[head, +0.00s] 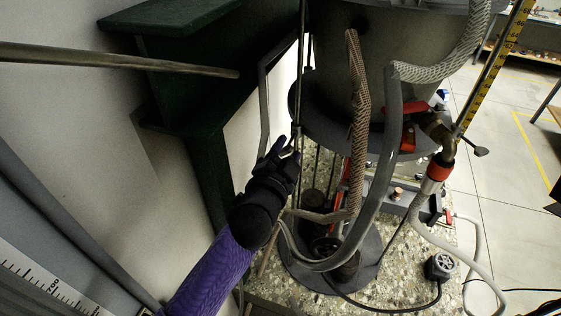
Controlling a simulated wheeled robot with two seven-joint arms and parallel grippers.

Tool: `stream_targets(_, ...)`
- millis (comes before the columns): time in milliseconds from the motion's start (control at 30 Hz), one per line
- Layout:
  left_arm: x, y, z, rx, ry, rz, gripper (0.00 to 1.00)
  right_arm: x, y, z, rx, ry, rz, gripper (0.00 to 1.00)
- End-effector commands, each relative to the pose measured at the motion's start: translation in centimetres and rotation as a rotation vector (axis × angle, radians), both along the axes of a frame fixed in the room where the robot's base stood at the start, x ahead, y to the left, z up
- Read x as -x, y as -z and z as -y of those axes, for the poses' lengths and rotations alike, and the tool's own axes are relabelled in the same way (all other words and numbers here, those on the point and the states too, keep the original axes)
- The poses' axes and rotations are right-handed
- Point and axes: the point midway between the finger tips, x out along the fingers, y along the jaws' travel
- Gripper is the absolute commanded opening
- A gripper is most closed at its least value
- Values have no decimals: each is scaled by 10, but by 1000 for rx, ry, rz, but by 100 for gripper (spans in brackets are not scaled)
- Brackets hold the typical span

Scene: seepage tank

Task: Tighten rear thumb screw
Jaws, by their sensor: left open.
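My left gripper (289,151) is black, on a purple-sleeved arm, and reaches up from the bottom left. Its open fingertips are at a thin vertical metal rod (302,70) beside the grey tank (390,45). I cannot tell whether they touch it. The rear thumb screw cannot be made out clearly; any small screw at the rod is dark and partly hidden by the fingers. My right gripper is not clearly in view.
Braided hoses (358,120) and a grey curved pipe (388,150) stand right of the gripper. A red-handled valve (408,136) and a yellow scale (497,60) are further right. A dark green stand (200,90) is on the left. Open floor lies at the right.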

Motion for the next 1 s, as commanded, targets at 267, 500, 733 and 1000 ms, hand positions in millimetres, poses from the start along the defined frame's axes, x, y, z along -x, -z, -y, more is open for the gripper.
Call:
stream_targets(267, 56, 3, -18, -1, 0, -3, 47, 0, 6, 0, -1, 0, 0, 47)
stream_targets(500, 70, 1, -23, -1, 0, -1, 47, 0, 7, 0, -1, 0, -1, 47)
stream_targets(733, 70, 0, -23, -1, 0, -1, 47, 0, 7, -1, -1, 0, 0, 47)
stream_targets(1000, 66, 106, -34, 0, -31, -165, 47, 1, 52, -1, -1, -1, -1, 47)
